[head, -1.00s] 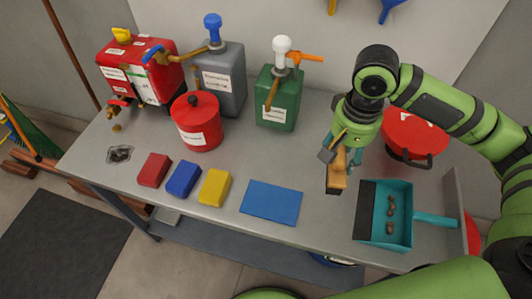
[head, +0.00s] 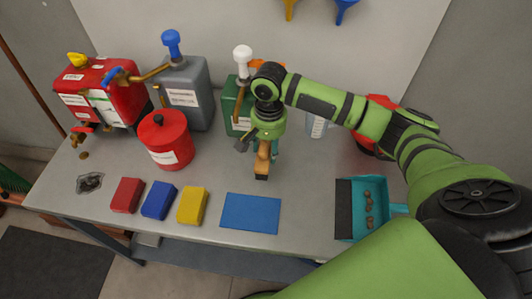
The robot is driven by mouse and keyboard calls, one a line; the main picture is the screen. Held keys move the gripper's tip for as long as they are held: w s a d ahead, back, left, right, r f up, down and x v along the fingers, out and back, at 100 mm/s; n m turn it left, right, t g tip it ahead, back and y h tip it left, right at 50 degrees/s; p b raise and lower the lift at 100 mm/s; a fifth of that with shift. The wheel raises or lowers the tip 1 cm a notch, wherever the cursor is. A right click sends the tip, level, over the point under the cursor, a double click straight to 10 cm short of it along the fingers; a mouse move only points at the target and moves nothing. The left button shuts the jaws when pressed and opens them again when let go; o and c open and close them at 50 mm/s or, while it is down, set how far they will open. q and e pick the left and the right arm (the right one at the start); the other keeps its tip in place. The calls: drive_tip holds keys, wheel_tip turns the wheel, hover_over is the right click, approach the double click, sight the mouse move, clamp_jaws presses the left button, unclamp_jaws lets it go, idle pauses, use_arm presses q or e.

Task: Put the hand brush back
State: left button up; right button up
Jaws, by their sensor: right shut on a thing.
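My right gripper (head: 261,142) is shut on the hand brush (head: 262,165). The brush has a wooden body and a dark lower end. It hangs above the table's rear middle, beyond the blue mat (head: 250,212) and in front of the green pump container (head: 230,108). The gripper hides part of the brush. A teal dustpan (head: 346,231) lies to the right, with several brown lumps in it. My left gripper is not in view.
Red, blue and yellow blocks (head: 192,206) lie left of the mat. A round red can (head: 166,140), a grey pump container (head: 190,95) and a red container (head: 110,95) stand behind them. A clear measuring jug (head: 316,126) stands at the back. A dark spill (head: 89,183) is at left.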

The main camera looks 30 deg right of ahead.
drive_tip(key=shift+w+a+f, duration=0.1)
drive_tip(key=shift+w+f, duration=0.05)
drive_tip(key=shift+w, duration=0.1)
drive_tip(key=shift+f+p, duration=0.4)
drive_tip(key=shift+f, duration=1.65)
drive_tip(key=o, duration=1.4)
drive_tip(key=shift+f, duration=0.1)
drive_tip(key=shift+o, duration=0.2)
wheel_tip(320, 180, up, 12)
drive_tip(key=shift+r+b, duration=0.15)
drive_tip(key=shift+b, duration=0.35)
